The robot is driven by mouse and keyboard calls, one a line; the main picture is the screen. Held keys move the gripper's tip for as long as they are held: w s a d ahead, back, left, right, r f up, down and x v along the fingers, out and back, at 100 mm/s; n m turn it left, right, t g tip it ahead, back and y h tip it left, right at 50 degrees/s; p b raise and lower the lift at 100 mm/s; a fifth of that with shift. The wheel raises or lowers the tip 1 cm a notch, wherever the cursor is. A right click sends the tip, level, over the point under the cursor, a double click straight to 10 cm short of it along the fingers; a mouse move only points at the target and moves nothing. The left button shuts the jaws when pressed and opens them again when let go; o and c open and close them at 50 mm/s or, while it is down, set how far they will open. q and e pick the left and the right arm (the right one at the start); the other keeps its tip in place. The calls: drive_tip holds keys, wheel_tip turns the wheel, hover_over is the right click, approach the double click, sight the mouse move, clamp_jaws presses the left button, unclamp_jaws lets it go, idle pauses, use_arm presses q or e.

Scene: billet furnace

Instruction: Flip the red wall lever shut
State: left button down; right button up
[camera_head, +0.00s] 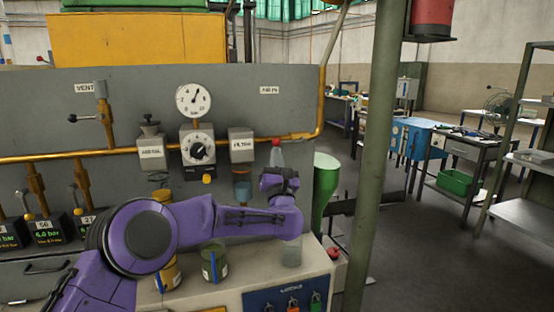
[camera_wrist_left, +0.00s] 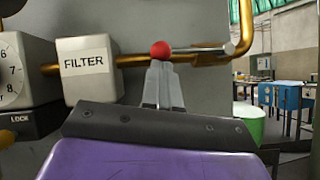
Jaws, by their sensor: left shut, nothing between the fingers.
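The lever's red ball knob (camera_head: 276,142) shows on the grey wall panel, by the yellow pipe at the panel's right end. In the left wrist view the red knob (camera_wrist_left: 161,50) sits just above the fingertips, with a pale bar running right from near it along the pipe. My left gripper (camera_head: 277,153) is shut and empty, pointing up just below the knob; its pale fingers also show in the left wrist view (camera_wrist_left: 163,72). I cannot tell whether the fingertips touch the knob. Most of the lever is hard to make out. My right gripper is out of view.
The FILTER box (camera_head: 241,146) and the pressure gauge (camera_head: 193,100) are left of the knob. Cans (camera_head: 214,265) and a clear bottle (camera_head: 291,252) stand on the bench below my arm. A green post (camera_head: 371,150) rises to the right.

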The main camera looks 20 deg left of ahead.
use_arm(q)
drive_tip(key=shift+r+m, duration=0.2)
drive_tip(key=shift+m, duration=0.1)
drive_tip(key=w+d+r+m+g+h+p, duration=0.1)
drive_tip(key=d+r+m+h+p, duration=0.1)
drive_tip(key=r+m+h+p, duration=0.3)
drive_tip(key=w+d+r+m+g+h+p, duration=0.2)
drive_tip(key=r+m+h+p, duration=0.3)
drive_tip(key=m+p, duration=0.5)
wheel_tip(320, 180, up, 2)
drive_tip(key=shift+d+r+m, duration=0.15)
drive_tip(key=shift+d+m, duration=0.2)
drive_tip(key=shift+m, duration=0.85)
drive_tip(key=shift+w, duration=0.1)
